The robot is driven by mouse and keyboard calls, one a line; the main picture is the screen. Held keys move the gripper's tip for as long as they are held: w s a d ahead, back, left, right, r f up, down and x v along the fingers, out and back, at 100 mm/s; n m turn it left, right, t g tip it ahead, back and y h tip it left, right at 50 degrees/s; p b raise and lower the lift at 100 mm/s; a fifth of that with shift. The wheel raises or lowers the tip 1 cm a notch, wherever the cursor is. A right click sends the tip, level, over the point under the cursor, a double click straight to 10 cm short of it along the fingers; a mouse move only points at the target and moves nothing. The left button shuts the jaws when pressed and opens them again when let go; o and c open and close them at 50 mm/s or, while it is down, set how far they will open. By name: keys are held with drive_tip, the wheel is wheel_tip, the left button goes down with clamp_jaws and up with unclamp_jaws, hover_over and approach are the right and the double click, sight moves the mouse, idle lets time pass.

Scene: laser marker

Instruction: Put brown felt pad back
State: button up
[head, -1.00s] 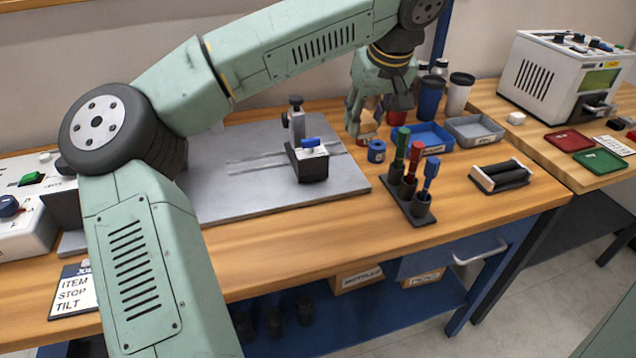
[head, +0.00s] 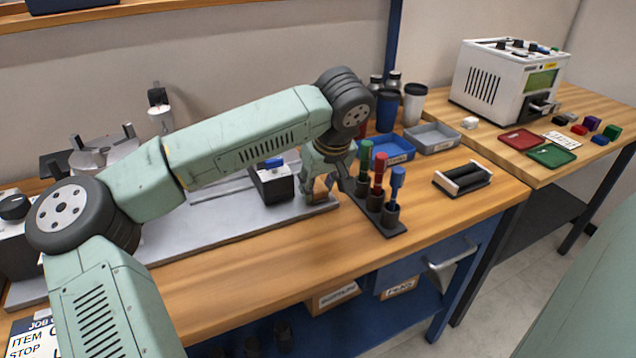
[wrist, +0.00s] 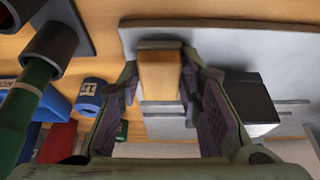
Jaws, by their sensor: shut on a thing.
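The brown felt pad (wrist: 160,78) is a tan-brown block between my two fingers in the wrist view, with a grey strip along its far end. My gripper (wrist: 160,88) is shut on it. In the head view my gripper (head: 322,188) points down at the right end of the grey plate (head: 230,218), just left of the marker rack. The brown pad (head: 320,184) shows partly there between the fingers. I cannot tell whether it touches the plate.
The rack (head: 384,222) with green, red and blue-topped tools stands close on my gripper's right. A black block with a blue top (head: 272,180) sits close on its left. Blue (head: 388,150) and grey (head: 432,138) trays lie behind. The front bench strip is clear.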

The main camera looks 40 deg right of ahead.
drive_tip(key=shift+f, duration=0.1)
drive_tip(key=o, duration=0.7)
drive_tip(key=shift+o, duration=0.2)
drive_tip(key=b+v, duration=0.1)
drive_tip(key=v, duration=1.1)
